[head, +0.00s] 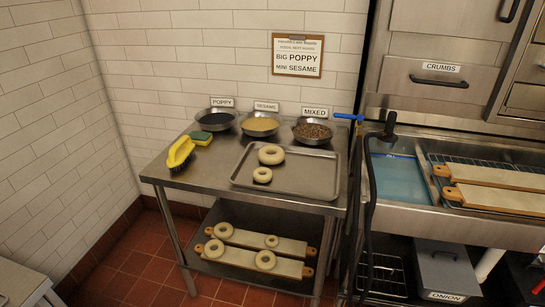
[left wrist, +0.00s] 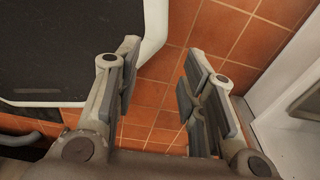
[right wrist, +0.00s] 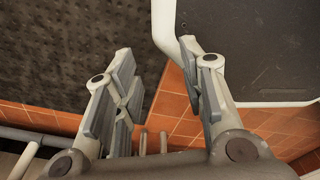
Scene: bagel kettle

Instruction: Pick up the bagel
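A larger bagel (head: 271,154) and a smaller bagel (head: 262,175) lie on the metal tray (head: 318,180) on top of the steel table. More bagels lie on two boards on the lower shelf, such as one at the left (head: 214,248) and one at the front (head: 265,260). Neither gripper shows in the head view. In the left wrist view my left gripper (left wrist: 158,75) is open and empty above the tiled floor. In the right wrist view my right gripper (right wrist: 160,80) is open and empty. No bagel shows in either wrist view.
Bowls labelled poppy (head: 216,120), sesame (head: 261,124) and mixed (head: 313,131) stand along the table's back. A yellow brush (head: 180,153) and a sponge (head: 202,138) are at the left. A sink with wooden boards (head: 497,198) and a black hose (head: 371,190) is at the right.

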